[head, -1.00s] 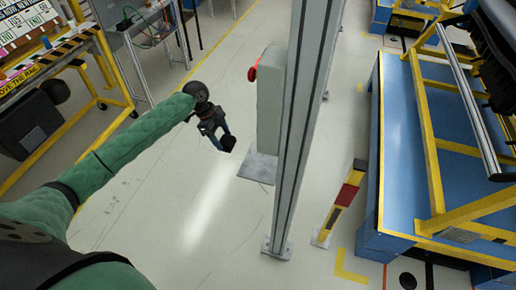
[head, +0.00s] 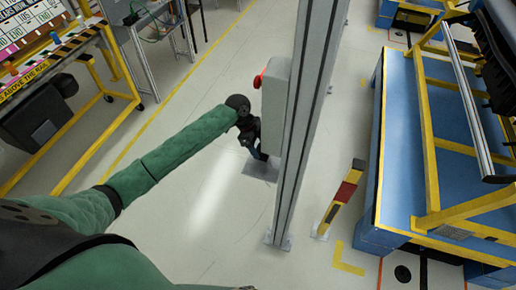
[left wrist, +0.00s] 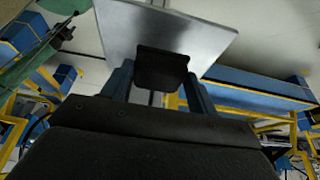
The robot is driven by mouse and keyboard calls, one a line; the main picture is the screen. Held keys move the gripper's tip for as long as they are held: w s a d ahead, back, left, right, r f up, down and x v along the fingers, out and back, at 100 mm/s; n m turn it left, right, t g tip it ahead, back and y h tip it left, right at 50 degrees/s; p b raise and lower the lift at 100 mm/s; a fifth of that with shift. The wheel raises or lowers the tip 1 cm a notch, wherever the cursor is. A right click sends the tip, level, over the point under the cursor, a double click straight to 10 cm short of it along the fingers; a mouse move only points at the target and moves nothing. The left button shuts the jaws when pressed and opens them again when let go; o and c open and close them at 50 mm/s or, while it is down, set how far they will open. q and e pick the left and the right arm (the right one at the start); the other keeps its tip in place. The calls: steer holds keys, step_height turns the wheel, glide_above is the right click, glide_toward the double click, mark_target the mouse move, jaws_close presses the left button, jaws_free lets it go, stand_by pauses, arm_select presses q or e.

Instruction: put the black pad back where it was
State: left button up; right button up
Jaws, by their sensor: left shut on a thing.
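The black pad (left wrist: 162,69) is held between the fingers of my left gripper (left wrist: 160,85) in the left wrist view. In the head view my left gripper (head: 257,151) is beside the grey post, just left of its box and above a metal plate. The pad is small and hard to make out there. In the left wrist view a flat silver plate (left wrist: 203,42) lies behind the pad; I cannot tell whether they touch. My right gripper is not in view.
A grey post (head: 305,120) with a grey box (head: 274,105) and red button (head: 259,79) stands close to my left gripper. A yellow-black-red barrier post (head: 343,197) and a blue platform (head: 402,150) are to the right. A yellow-framed rack (head: 88,150) stands left. Floor between is clear.

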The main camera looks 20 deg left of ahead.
arm_select(q)
steer(key=shift+f+p, duration=0.75)
steer(key=shift+f, duration=0.6)
steer(key=o, duration=0.9)
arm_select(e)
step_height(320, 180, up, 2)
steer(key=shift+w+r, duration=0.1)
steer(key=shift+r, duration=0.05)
arm_select(q)
steer(key=shift+a+r+b, duration=0.35)
steer(key=shift+r+b, duration=0.1)
steer(key=shift+b, duration=0.15)
arm_select(e)
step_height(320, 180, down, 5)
steer(key=b, duration=0.4)
arm_select(q)
steer(key=shift+b+v, duration=0.7)
steer(key=shift+v, duration=4.75)
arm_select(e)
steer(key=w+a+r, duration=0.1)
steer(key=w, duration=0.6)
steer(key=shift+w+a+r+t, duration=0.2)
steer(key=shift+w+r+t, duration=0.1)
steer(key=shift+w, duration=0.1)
